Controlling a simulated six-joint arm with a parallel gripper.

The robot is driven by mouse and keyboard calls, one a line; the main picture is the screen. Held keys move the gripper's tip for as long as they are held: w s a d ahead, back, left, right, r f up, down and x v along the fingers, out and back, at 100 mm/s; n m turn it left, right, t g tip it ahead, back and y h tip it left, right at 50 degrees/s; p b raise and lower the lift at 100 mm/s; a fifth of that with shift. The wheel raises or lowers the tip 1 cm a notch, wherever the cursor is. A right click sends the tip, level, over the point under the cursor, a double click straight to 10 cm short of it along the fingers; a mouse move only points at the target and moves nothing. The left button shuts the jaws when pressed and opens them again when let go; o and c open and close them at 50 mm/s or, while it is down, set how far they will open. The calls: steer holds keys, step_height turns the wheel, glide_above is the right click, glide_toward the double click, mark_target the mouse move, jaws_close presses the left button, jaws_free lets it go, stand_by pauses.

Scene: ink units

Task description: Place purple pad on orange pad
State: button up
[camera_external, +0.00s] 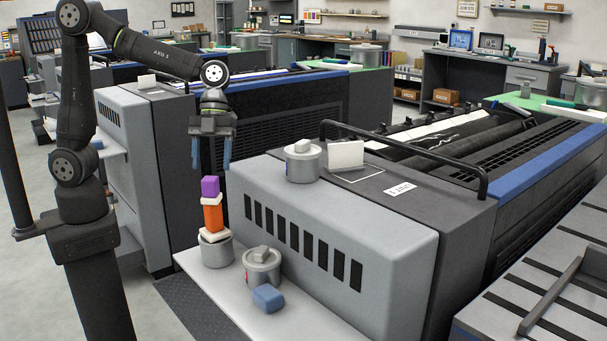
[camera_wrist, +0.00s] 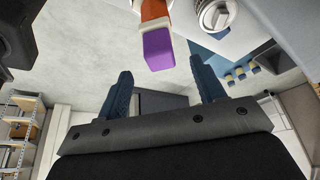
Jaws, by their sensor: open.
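The purple pad (camera_external: 210,186) sits on top of the orange pad (camera_external: 212,216), with their edges slightly out of line. My gripper (camera_external: 211,165) is open and empty, pointing down, and appears above the stack in the external view. In the wrist view the purple pad (camera_wrist: 158,50) shows beyond the gap between my open fingers (camera_wrist: 164,84), apart from both. The orange pad (camera_wrist: 154,10) is partly cut off at the top edge there.
The grey machine housing (camera_external: 330,240) rises to the right. On its top are another lidded canister (camera_external: 302,163) and a white card (camera_external: 346,156).

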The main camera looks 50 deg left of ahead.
mark_target(209, 180)
steer(key=v, duration=0.5)
steer(key=shift+a+r, duration=0.1)
steer(key=shift+r, duration=0.3)
steer(key=x, duration=1.2)
steer(key=shift+f, duration=0.15)
steer(key=shift+w+r, duration=0.1)
steer(key=shift+r, duration=1.9)
